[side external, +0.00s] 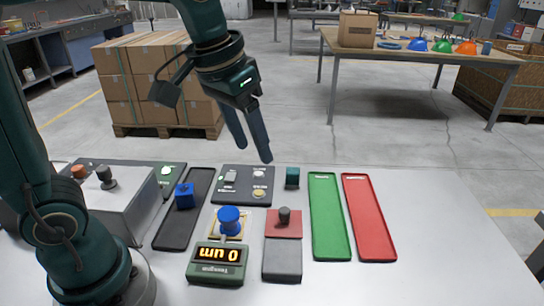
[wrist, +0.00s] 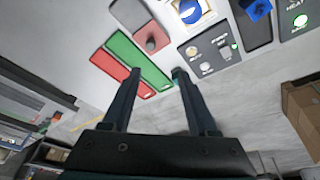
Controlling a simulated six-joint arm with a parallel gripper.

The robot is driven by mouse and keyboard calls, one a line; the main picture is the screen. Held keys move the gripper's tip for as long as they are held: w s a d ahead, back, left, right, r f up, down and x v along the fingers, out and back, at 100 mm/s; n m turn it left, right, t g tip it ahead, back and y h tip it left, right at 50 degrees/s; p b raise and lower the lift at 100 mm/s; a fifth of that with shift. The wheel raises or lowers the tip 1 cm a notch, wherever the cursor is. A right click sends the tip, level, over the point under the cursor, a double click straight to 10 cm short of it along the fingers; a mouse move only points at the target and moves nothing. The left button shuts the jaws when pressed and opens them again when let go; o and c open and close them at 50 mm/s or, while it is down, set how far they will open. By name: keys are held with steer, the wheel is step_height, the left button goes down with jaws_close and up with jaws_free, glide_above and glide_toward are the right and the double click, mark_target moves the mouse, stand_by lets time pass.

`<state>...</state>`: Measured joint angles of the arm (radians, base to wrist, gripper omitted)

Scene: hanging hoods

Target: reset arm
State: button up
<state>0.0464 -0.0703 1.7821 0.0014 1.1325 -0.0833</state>
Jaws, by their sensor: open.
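My gripper (side external: 253,153) is open and empty. It hangs in the air above the far side of the work table, fingers pointing down. In the wrist view my gripper's two fingers (wrist: 157,72) stand apart with nothing held between them. The green tray (wrist: 140,62) and the red tray (wrist: 122,73) show beyond the fingers. A blue block (side external: 185,196) sits on a long dark tray (side external: 170,236) at the left. A small dark teal block (side external: 292,177) stands right of the button panel (side external: 230,199).
The green tray (side external: 329,225) and red tray (side external: 368,225) lie flat and empty. The table's right side is clear.

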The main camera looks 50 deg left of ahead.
steer(key=s+a+f+t, duration=0.1)
steer(key=s+f+t, duration=0.1)
steer(key=s, duration=0.8)
steer(key=shift+s+f, duration=0.25)
steer(key=shift+f, duration=0.6)
steer(key=shift+a, duration=0.1)
